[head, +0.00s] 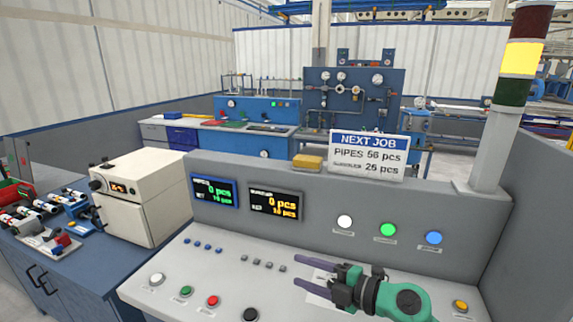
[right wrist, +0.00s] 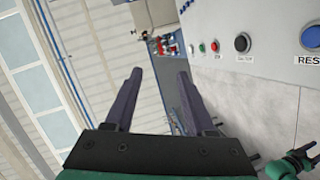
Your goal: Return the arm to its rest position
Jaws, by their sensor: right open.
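My right gripper (head: 297,271) is over the sloping face of the grey control console (head: 225,268) in the head view, its two dark fingers pointing left. The fingers are apart with nothing between them, and in the right wrist view the gripper (right wrist: 158,75) is also open and empty. No part of my left arm shows in the head view. A teal and dark part (right wrist: 295,162) at the lower right of the right wrist view looks like my left arm's end; its jaws are not clear.
The console carries several buttons, two displays (head: 215,191) and a NEXT JOB sign (head: 366,156). A signal tower (head: 510,95) with its yellow lamp lit stands at right. A beige box device (head: 140,195) and a blue bench (head: 70,262) with pipe parts are at left.

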